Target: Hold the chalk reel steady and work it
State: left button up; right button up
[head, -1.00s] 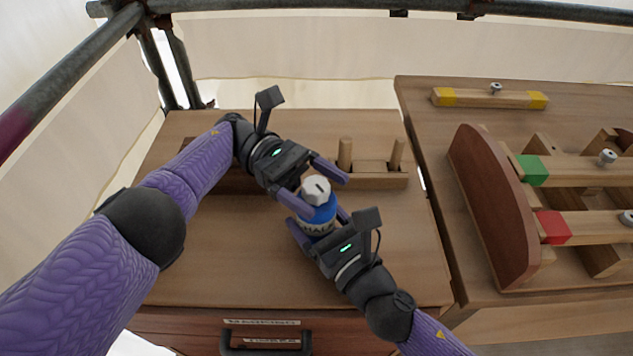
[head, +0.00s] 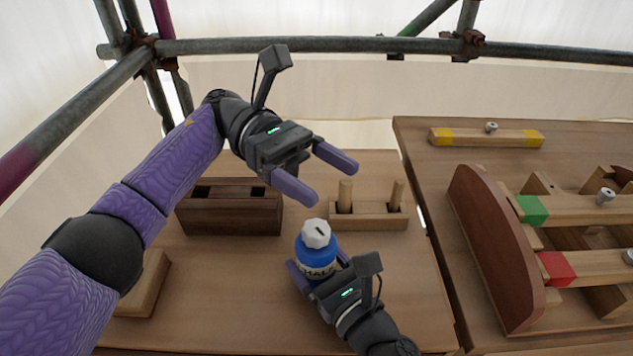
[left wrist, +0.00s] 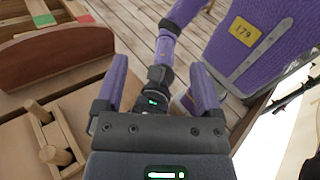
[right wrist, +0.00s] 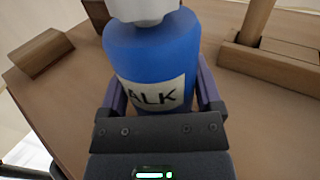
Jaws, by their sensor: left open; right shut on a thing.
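The chalk reel is a blue bottle-shaped body (head: 318,252) with a pale label and a white faceted cap (head: 315,233). It stands upright on the bench in the head view. My right gripper (head: 322,275) is shut on its blue body from the near side. The right wrist view shows the blue body (right wrist: 152,58) between the fingers, with the label letters "ALK" and the lower part of the cap. My left gripper (head: 325,180) is open and empty, above and beyond the cap, apart from it.
A dark wooden block with slots (head: 230,212) stands at the back left. A wooden rack with pegs (head: 370,215) is at the back right. A pale block (head: 146,285) lies at left. A second bench (head: 440,180) at right holds a curved brown frame (head: 490,240).

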aim_at(316, 227)
pick_arm(q)
jog(key=f+n+t+y, duration=0.3)
jog(key=n+y, duration=0.1)
jog(key=n, duration=0.3)
jog(key=f+n+t+y, duration=0.3)
jog(key=n+t+y, duration=0.1)
jog(key=n, duration=0.4)
jog(key=f+n+t+y, duration=0.3)
jog(key=n+t+y, duration=0.1)
jog(key=n, duration=0.4)
jog(key=shift+w+a+y, duration=0.2)
jog(key=shift+y, duration=0.4)
grip_shut()
